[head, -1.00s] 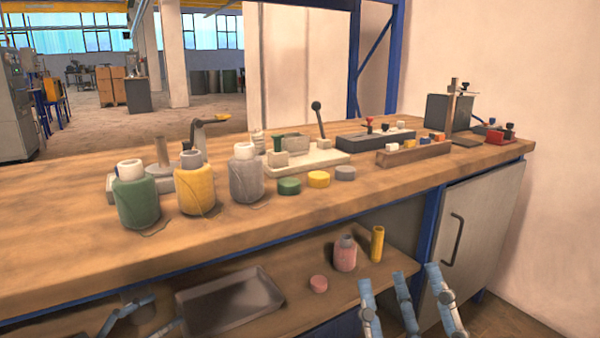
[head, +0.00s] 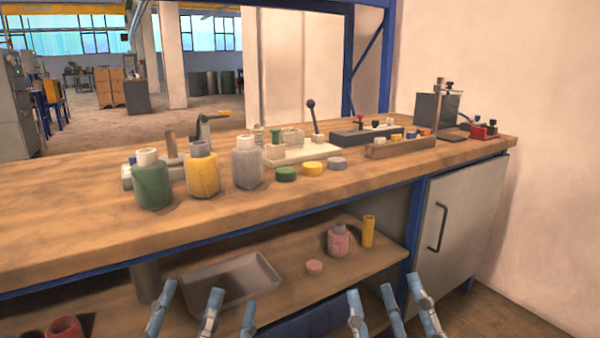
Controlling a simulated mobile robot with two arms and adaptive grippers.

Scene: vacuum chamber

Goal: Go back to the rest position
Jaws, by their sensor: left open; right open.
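My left gripper (head: 208,298) shows at the bottom of the head view, left of centre, with its blue-grey fingers spread and nothing between them. My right gripper (head: 384,288) is at the bottom, right of centre, also open and empty. Both are in front of the workbench (head: 60,240) and appear low, near its lower shelf (head: 300,290). Neither visibly holds anything. The arms behind the fingers are cut off by the frame's lower edge.
Green (head: 151,183), yellow (head: 202,175) and grey (head: 247,168) bottles stand on the bench, with loose caps to their right. The shelf holds a grey tray (head: 262,286), a pink bottle (head: 338,241) and a yellow cylinder (head: 368,231). A grey cabinet (head: 465,220) stands right.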

